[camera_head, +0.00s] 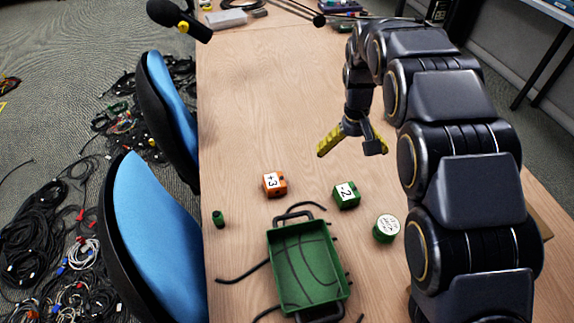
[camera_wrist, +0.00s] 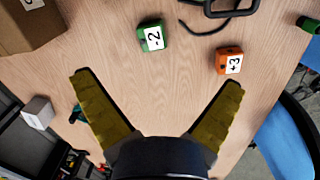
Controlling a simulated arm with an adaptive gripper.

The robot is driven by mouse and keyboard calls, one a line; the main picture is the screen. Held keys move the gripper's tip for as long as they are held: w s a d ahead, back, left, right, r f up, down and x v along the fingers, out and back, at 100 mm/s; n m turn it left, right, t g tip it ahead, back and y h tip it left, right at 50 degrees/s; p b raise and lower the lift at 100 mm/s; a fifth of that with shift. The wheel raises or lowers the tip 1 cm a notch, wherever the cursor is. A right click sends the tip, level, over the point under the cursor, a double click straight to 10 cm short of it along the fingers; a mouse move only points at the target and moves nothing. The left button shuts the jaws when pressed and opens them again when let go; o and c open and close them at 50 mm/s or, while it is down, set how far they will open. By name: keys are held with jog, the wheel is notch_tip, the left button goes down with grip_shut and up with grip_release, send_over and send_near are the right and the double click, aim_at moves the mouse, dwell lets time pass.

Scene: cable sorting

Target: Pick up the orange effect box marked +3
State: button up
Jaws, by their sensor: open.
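The orange effect box marked +3 (camera_head: 275,184) sits on the wooden table, above and left of the green tray in the head view. It also shows in the wrist view (camera_wrist: 228,61), up and right of centre, beyond the right fingertip. My gripper (camera_head: 350,147) is open and empty, held above the table, further up and to the right of the orange box in the head view. In the wrist view its two yellow fingers (camera_wrist: 157,81) are spread wide with bare table between them. The gripper is apart from the box.
A green box marked -2 (camera_head: 346,195) sits right of the orange box. A green round container (camera_head: 386,228), a green tray with handles (camera_head: 273,277) and a small green cylinder (camera_head: 218,219) are nearby. Blue chairs (camera_head: 150,240) line the left edge. The table's upper middle is clear.

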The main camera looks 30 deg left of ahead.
jog(key=a+f+n, duration=0.2)
jog(key=a+f, duration=0.4)
jog(key=a, duration=0.2)
jog(key=n+y, duration=0.1)
send_over(274, 180)
jog(key=f, duration=0.7)
jog(key=shift+d+f, duration=0.25)
jog(key=shift+f, duration=0.05)
jog(key=f, duration=0.7)
jog(key=shift+a+f, duration=0.25)
jog(key=shift+f, duration=0.1)
jog(key=c, duration=1.2)
